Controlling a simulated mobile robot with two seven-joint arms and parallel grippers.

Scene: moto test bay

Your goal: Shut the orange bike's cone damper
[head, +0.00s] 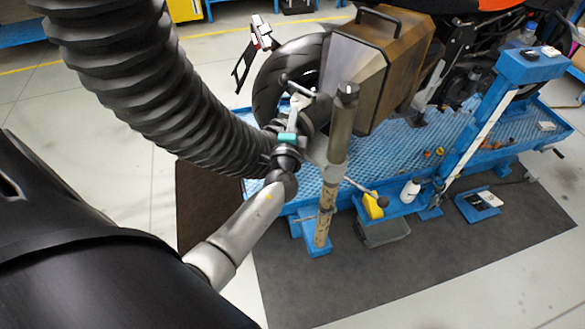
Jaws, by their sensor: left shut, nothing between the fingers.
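The orange bike (470,38) stands on the blue lift at the upper right, with its rear wheel (272,88) and a large box-shaped case (375,65) toward me. A thick black ribbed hose (150,85) comes down from the upper left to a dark cone (318,116) behind the wheel. A dark lever (298,86) shows by the cone; whether the damper is open or shut is not clear. My left gripper (298,104), beyond a teal band, is shut and empty close to the lever; I cannot tell if they touch. My right gripper is out of view.
An upright grey post (340,130) stands just right of my left gripper. The blue lift platform (400,150) holds small loose parts. A white bottle (410,190) and a yellow item (373,206) sit at its near edge. The dark mat (400,275) in front is mostly clear.

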